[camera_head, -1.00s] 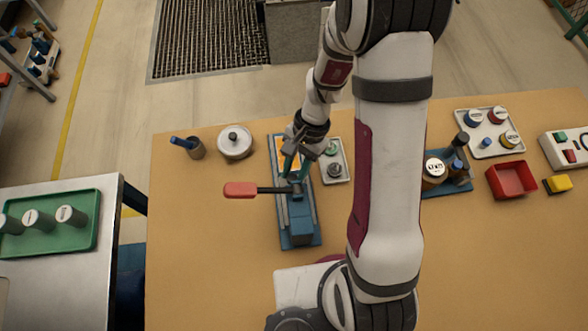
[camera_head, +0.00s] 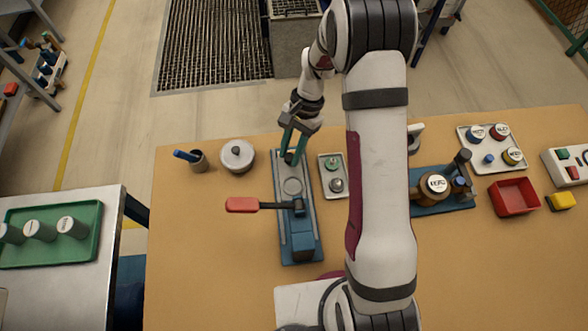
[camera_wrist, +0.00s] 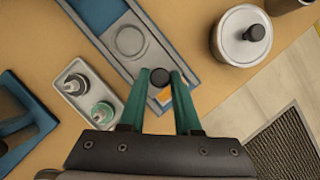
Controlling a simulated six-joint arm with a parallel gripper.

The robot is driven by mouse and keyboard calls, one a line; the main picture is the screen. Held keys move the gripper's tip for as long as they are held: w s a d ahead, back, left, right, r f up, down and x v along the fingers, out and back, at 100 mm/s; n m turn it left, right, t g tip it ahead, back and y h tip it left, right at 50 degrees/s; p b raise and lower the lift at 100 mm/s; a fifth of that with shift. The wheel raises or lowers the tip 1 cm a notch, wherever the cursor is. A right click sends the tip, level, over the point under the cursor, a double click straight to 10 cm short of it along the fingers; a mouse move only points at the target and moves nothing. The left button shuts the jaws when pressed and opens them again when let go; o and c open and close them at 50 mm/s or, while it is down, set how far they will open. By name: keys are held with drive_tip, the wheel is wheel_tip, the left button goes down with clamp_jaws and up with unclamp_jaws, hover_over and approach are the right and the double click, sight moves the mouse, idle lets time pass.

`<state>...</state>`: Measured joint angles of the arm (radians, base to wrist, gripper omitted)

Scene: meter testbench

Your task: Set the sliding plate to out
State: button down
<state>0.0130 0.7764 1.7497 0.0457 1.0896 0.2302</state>
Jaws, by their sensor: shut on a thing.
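The sliding plate (camera_head: 292,187) is grey with a round recess and sits on a long blue base (camera_head: 302,254) on the table. It also shows in the wrist view (camera_wrist: 129,41). My gripper (camera_head: 291,160) is at the far end of the plate. In the wrist view its green fingers (camera_wrist: 160,76) are closed around the plate's dark round knob (camera_wrist: 160,78). The fingers and knob hide part of the plate's far end.
A lever with a red handle (camera_head: 241,205) reaches left across the base. A lidded pot (camera_head: 237,157) and a cup with a blue tool (camera_head: 197,162) stand left.

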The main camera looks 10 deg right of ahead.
drive_tip(key=shift+w, duration=0.45)
drive_tip(key=c, duration=0.6)
unclamp_jaws()
drive_tip(key=v, duration=1.5)
drive_tip(key=shift+r, duration=0.4)
drive_tip(key=shift+d, duration=0.1)
